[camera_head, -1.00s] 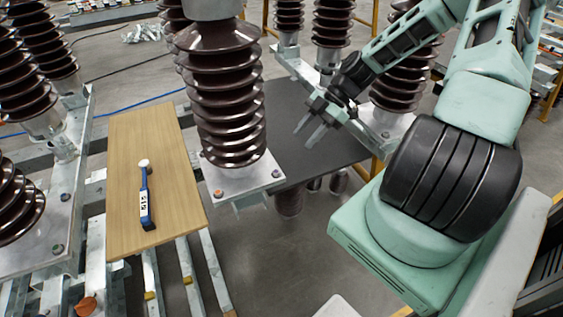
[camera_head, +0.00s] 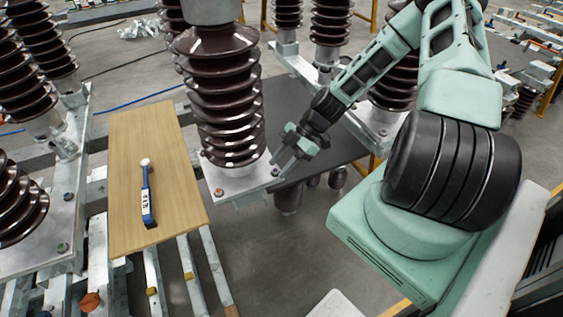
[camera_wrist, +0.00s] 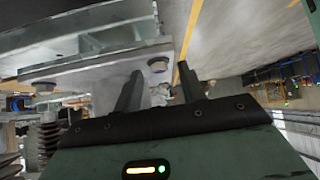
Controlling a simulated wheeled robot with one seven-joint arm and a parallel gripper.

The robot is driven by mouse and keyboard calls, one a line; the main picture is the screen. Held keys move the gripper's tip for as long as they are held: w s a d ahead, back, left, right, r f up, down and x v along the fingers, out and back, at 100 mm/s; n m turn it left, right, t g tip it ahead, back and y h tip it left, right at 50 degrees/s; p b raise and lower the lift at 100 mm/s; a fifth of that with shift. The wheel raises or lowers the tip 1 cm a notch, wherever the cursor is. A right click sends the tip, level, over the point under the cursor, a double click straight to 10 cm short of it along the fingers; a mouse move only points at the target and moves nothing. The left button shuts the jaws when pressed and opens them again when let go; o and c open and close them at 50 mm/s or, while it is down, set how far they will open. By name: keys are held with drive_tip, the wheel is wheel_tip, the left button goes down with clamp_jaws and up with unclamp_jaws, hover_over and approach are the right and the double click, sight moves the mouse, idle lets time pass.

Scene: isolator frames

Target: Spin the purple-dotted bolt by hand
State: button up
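The central brown insulator (camera_head: 222,95) stands on a grey metal base plate (camera_head: 240,182). A bolt (camera_head: 275,171) sits at the plate's right corner; its dot is too small and dark for me to confirm purple. A bolt with an orange-red dot (camera_head: 219,191) is at the front left corner. My gripper (camera_head: 281,164) is at the plate's right corner, close to the right bolt. In the wrist view, the two fingers of my gripper (camera_wrist: 159,82) are apart, with a bolt head (camera_wrist: 158,65) beyond the gap between them. Contact cannot be told.
A wooden board (camera_head: 175,150) on the left carries a blue-and-white tool (camera_head: 147,195). A dark panel (camera_head: 330,135) lies behind my gripper. Other insulators (camera_head: 330,25) stand around. The floor in front of the plate (camera_head: 290,250) is clear.

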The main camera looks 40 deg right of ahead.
clamp_jaws()
